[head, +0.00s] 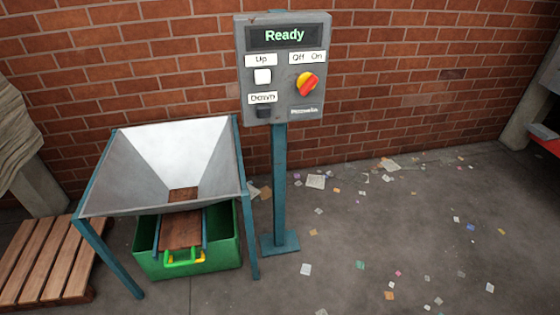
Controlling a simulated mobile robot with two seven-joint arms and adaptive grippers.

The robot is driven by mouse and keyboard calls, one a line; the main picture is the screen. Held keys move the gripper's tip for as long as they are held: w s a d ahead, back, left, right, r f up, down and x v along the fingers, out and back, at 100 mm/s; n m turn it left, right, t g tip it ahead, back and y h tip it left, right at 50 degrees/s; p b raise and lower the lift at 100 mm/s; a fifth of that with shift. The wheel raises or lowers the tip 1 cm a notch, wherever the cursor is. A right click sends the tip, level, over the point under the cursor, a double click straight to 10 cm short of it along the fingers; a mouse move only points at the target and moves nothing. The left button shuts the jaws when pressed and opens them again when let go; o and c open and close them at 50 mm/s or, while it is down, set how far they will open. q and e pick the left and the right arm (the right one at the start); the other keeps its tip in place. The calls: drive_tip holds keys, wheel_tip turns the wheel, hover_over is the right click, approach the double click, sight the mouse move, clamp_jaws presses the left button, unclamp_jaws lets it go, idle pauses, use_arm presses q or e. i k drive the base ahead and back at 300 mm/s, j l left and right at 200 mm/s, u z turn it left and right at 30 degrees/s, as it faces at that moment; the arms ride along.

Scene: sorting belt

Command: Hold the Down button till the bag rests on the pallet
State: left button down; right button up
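The grey control box (285,68) stands on a teal post in front of the brick wall. Its display (285,36) reads "Ready". The dark Down button (264,112) sits under the "Down" label, below the white Up button (262,77). A wooden pallet (40,262) lies on the floor at the lower left, partly cut off. A beige, creased cloth shape (14,125) at the left edge may be the bag; most of it is out of frame, and its height over the pallet cannot be told. Neither of my grippers is in view.
A red and yellow Off/On knob (307,84) is on the box. A metal hopper (165,160) on teal legs stands left of the post, over a green bin (190,268). Paper scraps litter the open floor (400,240) to the right.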

sight(264, 112)
drive_tip(key=i+l+u, duration=0.1)
drive_tip(key=u, duration=0.7)
drive_tip(key=i+l+u, duration=0.2)
drive_tip(key=l+u, duration=0.25)
drive_tip(key=l, duration=0.15)
drive_tip(key=i+l+u, duration=0.2)
drive_tip(key=l, duration=0.15)
drive_tip(key=i+l, duration=0.1)
drive_tip(key=l, duration=0.45)
drive_tip(key=i+l+u, duration=0.1)
drive_tip(key=l, duration=0.4)
